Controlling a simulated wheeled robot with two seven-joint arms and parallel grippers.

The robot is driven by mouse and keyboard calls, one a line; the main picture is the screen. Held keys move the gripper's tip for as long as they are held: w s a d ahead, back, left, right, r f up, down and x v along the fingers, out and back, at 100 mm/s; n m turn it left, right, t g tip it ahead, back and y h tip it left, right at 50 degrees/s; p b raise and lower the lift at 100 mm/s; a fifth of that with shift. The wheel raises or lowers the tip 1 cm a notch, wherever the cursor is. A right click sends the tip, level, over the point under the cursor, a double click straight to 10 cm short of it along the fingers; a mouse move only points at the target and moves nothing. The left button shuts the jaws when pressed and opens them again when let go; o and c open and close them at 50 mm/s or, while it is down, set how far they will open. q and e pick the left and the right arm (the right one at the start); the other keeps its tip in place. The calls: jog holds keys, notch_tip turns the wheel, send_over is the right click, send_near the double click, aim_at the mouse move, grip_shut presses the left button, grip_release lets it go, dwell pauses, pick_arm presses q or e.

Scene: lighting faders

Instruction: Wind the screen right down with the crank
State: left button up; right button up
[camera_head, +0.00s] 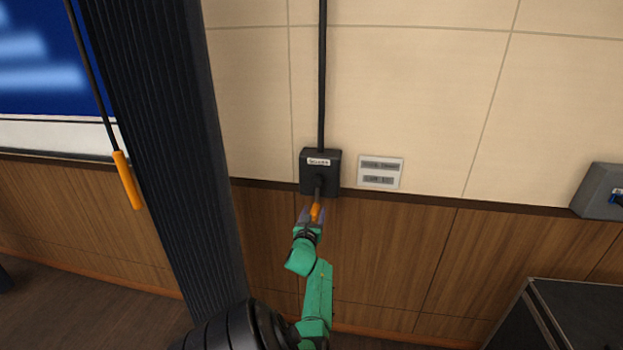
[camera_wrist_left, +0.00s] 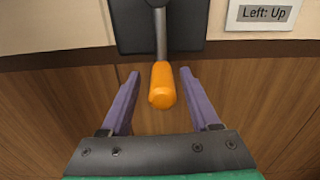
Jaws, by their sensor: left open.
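The crank box (camera_head: 320,160) is a dark box on the wall with a small white label, and a dark rod runs up from it. The crank's orange handle (camera_head: 316,211) hangs below the box on a grey arm. My left gripper (camera_head: 308,216) is at the handle, coming from below. In the left wrist view, the orange handle (camera_wrist_left: 162,87) lies between the two purple fingers of the gripper (camera_wrist_left: 158,80), with a gap on each side. The blue screen (camera_head: 45,60) shows at the upper left with a white lower border. My right gripper is not in view.
A white sign (camera_head: 380,172) is right of the box; its lower line reads "Left: Up" in the left wrist view (camera_wrist_left: 264,14). A dark curtain (camera_head: 160,130) and a rod with an orange grip (camera_head: 127,180) are at left. A black case (camera_head: 570,310) stands lower right.

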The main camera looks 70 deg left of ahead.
pick_arm(q)
jog(key=v, duration=1.1)
jog(key=shift+s+d+b, duration=0.25)
jog(key=shift+s+b, duration=0.05)
jog(key=shift+b, duration=0.15)
jog(key=shift+w, duration=0.1)
